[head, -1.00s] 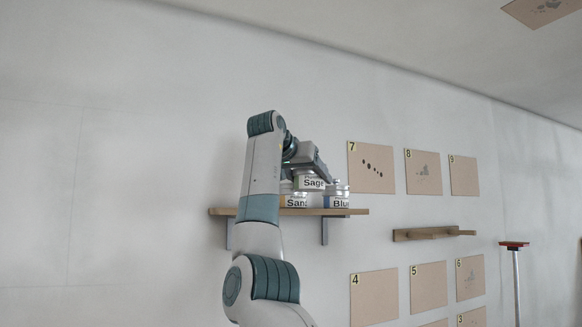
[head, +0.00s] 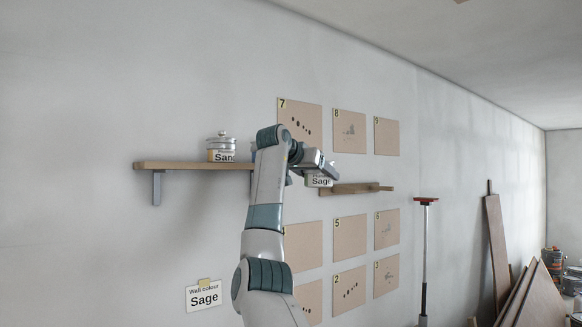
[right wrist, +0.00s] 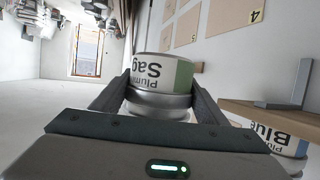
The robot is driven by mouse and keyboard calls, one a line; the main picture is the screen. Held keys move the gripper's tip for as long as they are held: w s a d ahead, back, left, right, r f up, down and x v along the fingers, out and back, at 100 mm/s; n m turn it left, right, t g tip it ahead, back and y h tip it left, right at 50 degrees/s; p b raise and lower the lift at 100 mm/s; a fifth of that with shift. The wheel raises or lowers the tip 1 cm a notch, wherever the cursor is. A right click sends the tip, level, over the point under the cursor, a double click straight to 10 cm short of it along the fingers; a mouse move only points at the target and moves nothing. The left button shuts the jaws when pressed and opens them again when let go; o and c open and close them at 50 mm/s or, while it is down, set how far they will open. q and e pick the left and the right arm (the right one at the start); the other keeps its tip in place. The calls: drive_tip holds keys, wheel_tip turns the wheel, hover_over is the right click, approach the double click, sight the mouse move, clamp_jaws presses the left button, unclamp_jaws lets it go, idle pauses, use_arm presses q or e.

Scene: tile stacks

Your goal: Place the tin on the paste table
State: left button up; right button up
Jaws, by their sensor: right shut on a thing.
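The tin labelled "Sage" (head: 319,182) is held by my right gripper (head: 317,168), clear of the shelf and to its right in the head view. In the right wrist view the Sage tin (right wrist: 162,72) sits between the two fingers of the gripper (right wrist: 160,92), its label upside down in the picture. No paste table shows in these frames. My left gripper is not in view.
A wall shelf (head: 180,165) bears a tin labelled "Sand" (head: 221,149); a "Blue" tin (right wrist: 282,138) stands there too, mostly behind my arm in the head view. A wooden wall rack (head: 350,189), numbered boards and a red-topped pole (head: 425,240) are further right.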

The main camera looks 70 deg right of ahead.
drive_tip(key=s+d+f+g, duration=0.1)
drive_tip(key=s+d, duration=0.1)
drive_tip(key=s, duration=0.2)
drive_tip(key=w+a+f+n+t+b, duration=0.1)
drive_tip(key=w+a+f+t, duration=0.15)
drive_tip(key=w+a, duration=0.4)
drive_tip(key=w+a+f+n+t+b, duration=0.1)
drive_tip(key=w+a+f+n, duration=0.15)
drive_tip(key=w, duration=0.65)
drive_tip(key=w+a+f+t+b, duration=0.1)
drive_tip(key=w+a+f+t, duration=0.15)
drive_tip(key=w+a, duration=0.4)
drive_tip(key=w+a+f+n+t+y+b, duration=0.2)
drive_tip(key=w+a+f+n+t, duration=0.4)
drive_tip(key=w+a+f, duration=1.25)
drive_tip(key=s+a+f+n+t+y+b, duration=0.1)
drive_tip(key=a+f+n+t+y, duration=0.15)
drive_tip(key=a+f, duration=0.95)
drive_tip(key=s+a+f+n+t+y+b, duration=0.2)
drive_tip(key=a+f+n+y, duration=0.2)
drive_tip(key=a+f, duration=0.8)
drive_tip(key=s+a+f+n+t+y+b, duration=0.1)
drive_tip(key=s+a+f+n+y, duration=0.3)
drive_tip(key=s+a+f, duration=1.1)
drive_tip(key=a+f+y+b, duration=0.1)
drive_tip(key=a, duration=0.2)
drive_tip(key=shift+s+a+f, duration=0.3)
drive_tip(key=shift+f, duration=0.1)
